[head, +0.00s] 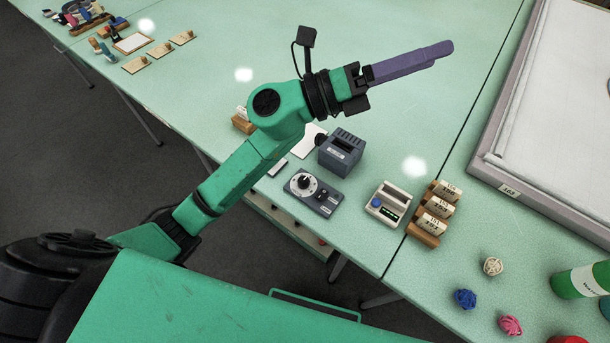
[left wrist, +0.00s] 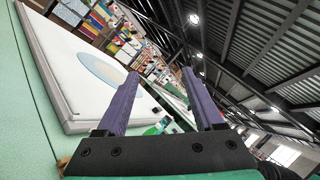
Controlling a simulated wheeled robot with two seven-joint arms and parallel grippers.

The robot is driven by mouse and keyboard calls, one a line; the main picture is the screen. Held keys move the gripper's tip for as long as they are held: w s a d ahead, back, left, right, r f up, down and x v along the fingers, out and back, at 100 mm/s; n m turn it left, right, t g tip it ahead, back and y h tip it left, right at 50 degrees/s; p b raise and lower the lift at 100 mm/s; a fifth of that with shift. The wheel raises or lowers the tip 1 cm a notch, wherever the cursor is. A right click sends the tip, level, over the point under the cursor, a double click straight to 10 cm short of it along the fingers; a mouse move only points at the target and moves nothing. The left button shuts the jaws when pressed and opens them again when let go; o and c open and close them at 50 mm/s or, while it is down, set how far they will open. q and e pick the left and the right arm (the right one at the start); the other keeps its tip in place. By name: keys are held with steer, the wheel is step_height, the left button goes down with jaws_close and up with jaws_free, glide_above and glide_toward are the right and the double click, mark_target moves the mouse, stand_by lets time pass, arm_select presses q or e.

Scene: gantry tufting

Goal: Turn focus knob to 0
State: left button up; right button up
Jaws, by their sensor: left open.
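The focus knob is a black knob (head: 303,182) on a white dial, set in a dark grey control box (head: 323,201) on the green table. Its pointer setting is too small to read. My left gripper (head: 445,50) has purple fingers and is held above the table, beyond and to the right of the box, apart from it. In the left wrist view the two fingers (left wrist: 160,85) stand apart with nothing between them. The knob is not in the left wrist view. My right gripper is not in view.
A dark block-shaped device (head: 341,152) stands just behind the control box. A white device with a blue button (head: 388,205) and a wooden rack of labelled spools (head: 434,212) stand to the right. Yarn balls (head: 465,299) lie at lower right. A large framed panel (head: 522,190) lies at right.

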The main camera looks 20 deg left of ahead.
arm_select(q)
steer(key=s+d+f+m+g+y, duration=0.35)
steer(key=f+m+g, duration=0.25)
steer(key=m, duration=0.2)
steer(key=m+g+y, duration=0.3)
steer(key=m+y, duration=0.2)
steer(key=y, duration=1.2)
glide_toward(304, 180)
steer(key=shift+h, duration=0.25)
steer(key=f+p, duration=0.1)
steer(key=f, duration=0.1)
steer(key=f+p, duration=0.1)
steer(key=f, duration=0.2)
steer(key=f+p, duration=0.1)
steer(key=f, duration=0.2)
steer(key=shift+s+a, duration=0.2)
steer(key=shift+s, duration=0.05)
steer(key=shift+f, duration=0.45)
steer(key=shift+c, duration=0.3)
jaws_close()
